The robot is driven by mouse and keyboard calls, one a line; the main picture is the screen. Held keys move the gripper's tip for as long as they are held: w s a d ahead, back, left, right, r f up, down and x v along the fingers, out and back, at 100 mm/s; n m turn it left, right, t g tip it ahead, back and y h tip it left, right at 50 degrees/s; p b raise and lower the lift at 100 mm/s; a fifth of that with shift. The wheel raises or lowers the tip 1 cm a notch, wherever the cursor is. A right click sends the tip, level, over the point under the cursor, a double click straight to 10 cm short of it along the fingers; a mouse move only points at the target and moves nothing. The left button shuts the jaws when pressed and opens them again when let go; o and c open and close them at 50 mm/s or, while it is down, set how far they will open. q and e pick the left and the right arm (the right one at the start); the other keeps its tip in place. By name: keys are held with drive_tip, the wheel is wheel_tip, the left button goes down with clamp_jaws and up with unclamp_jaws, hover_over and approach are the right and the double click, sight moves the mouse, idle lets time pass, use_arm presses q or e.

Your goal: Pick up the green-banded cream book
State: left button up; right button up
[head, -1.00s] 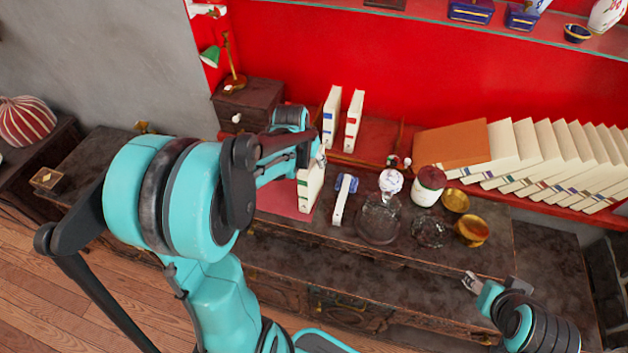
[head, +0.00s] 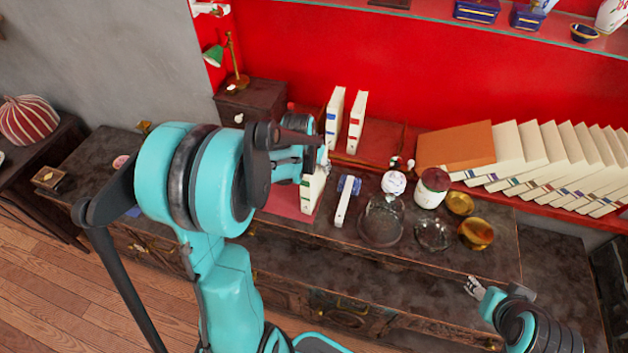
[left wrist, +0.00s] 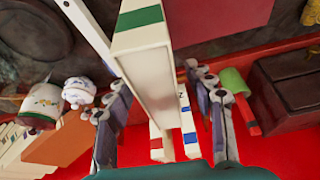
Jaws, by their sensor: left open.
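The green-banded cream book (head: 312,190) stands upright on the dark cabinet top, partly hidden by my left arm. In the left wrist view the book (left wrist: 145,65) is large, with its green band near the top of the picture. My left gripper (left wrist: 158,88) is open, with one finger on each side of the book. Gaps show between the book and both fingers. In the head view the left gripper (head: 318,160) is mostly hidden behind its arm at the book. My right gripper (head: 474,287) is low at the right, away from the book; its jaw opening is too small to tell.
A blue-marked cream book (head: 344,205) stands close to the right. Two cream books (head: 345,120) stand behind. A glass dish (head: 381,222), a lidded jar (head: 431,188) and brass bowls (head: 475,233) are further right. A row of leaning books (head: 550,150) lines the red shelf.

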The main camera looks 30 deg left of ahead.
idle(0.3)
use_arm(q)
clamp_jaws()
